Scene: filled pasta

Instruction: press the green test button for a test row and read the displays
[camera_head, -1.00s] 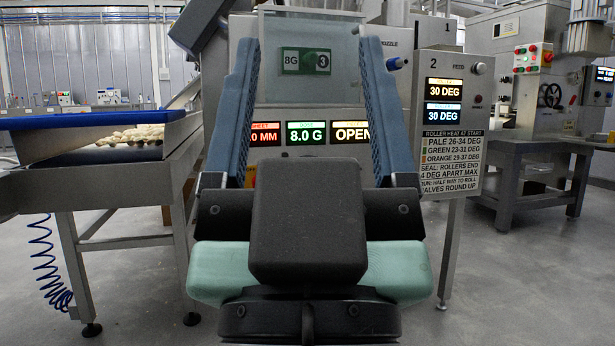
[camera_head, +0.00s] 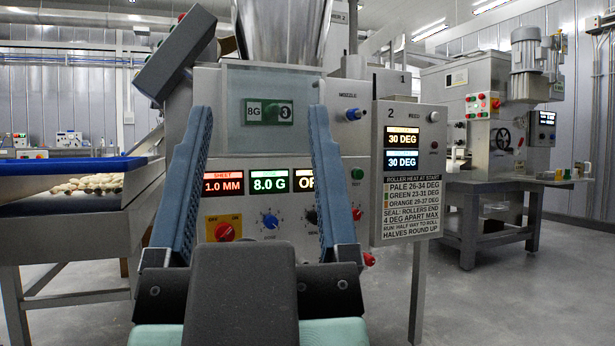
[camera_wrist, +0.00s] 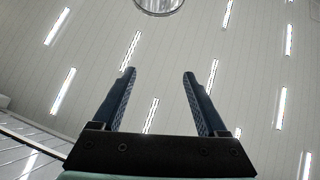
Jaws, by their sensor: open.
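My gripper (camera_head: 258,108) is open and empty, its two blue fingers pointing up in front of the machine. It also shows open in the wrist view (camera_wrist: 159,72), against the ceiling. A green button (camera_head: 357,174) is on the machine front, just right of my right finger and apart from it in the picture. The red sheet display (camera_head: 223,188) reads 1.0 MM. The green display (camera_head: 269,184) reads 8.0 G. A white display (camera_head: 305,181) shows "OP", the rest hidden by my right finger. On panel 2, two displays (camera_head: 402,138) (camera_head: 401,160) each read 30 DEG.
A red knob on a yellow plate (camera_head: 224,232) and a blue knob (camera_head: 270,221) sit below the displays. A blue-edged tray table (camera_head: 70,168) with pasta stands left. Floor at right is open.

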